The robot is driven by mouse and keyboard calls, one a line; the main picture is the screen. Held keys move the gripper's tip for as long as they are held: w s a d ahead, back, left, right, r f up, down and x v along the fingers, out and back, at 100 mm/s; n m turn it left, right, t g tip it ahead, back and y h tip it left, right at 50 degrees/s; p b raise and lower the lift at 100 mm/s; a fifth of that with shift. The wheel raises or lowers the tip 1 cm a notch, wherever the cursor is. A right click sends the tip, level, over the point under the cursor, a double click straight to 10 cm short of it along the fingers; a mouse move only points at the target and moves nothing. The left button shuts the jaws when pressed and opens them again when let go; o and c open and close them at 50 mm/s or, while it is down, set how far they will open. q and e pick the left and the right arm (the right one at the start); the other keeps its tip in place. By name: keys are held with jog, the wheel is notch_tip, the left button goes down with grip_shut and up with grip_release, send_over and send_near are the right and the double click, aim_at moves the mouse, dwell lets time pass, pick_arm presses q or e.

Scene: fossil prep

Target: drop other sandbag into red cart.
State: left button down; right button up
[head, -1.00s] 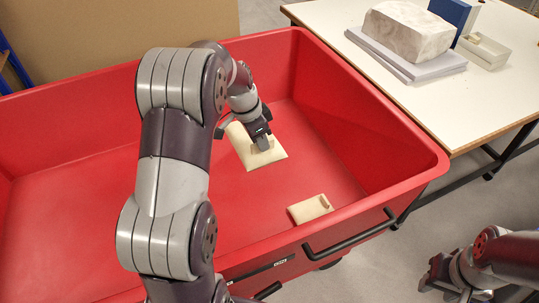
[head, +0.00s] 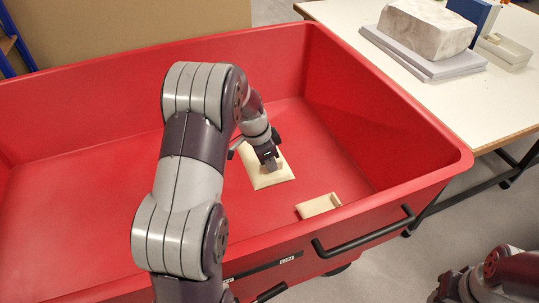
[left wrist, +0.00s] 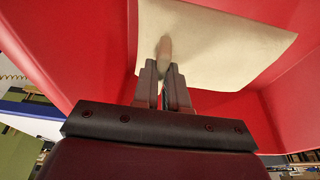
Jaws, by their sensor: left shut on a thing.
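My left gripper (head: 268,162) reaches down inside the red cart (head: 400,118). It is shut on a beige sandbag (head: 268,181), pinching a raised ridge at its middle. In the left wrist view this sandbag (left wrist: 215,45) spreads flat beyond the closed fingertips (left wrist: 165,75). I cannot tell whether it touches the cart floor. A second beige sandbag (head: 316,207) lies on the cart floor near the front wall, apart from the held one. My right gripper (head: 447,290) is partly in view at the bottom right, outside the cart; its jaws are not clear.
A white table (head: 440,100) stands right of the cart, bearing a pale stone block (head: 425,28) on grey slabs, a blue object (head: 472,12) and a light box (head: 505,50). The cart's high walls surround my left gripper. The cart floor to the left is bare.

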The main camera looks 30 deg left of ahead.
pick_arm(q)
notch_tip(320, 180, down, 30)
jog(key=b, duration=1.8)
jog(key=shift+b, duration=0.3)
jog(key=shift+w, duration=0.1)
jog(key=c, duration=1.1)
grip_release()
notch_tip(320, 180, up, 12)
jog(key=p, duration=0.7)
jog(key=shift+p, duration=0.4)
jog(key=shift+f, duration=0.1)
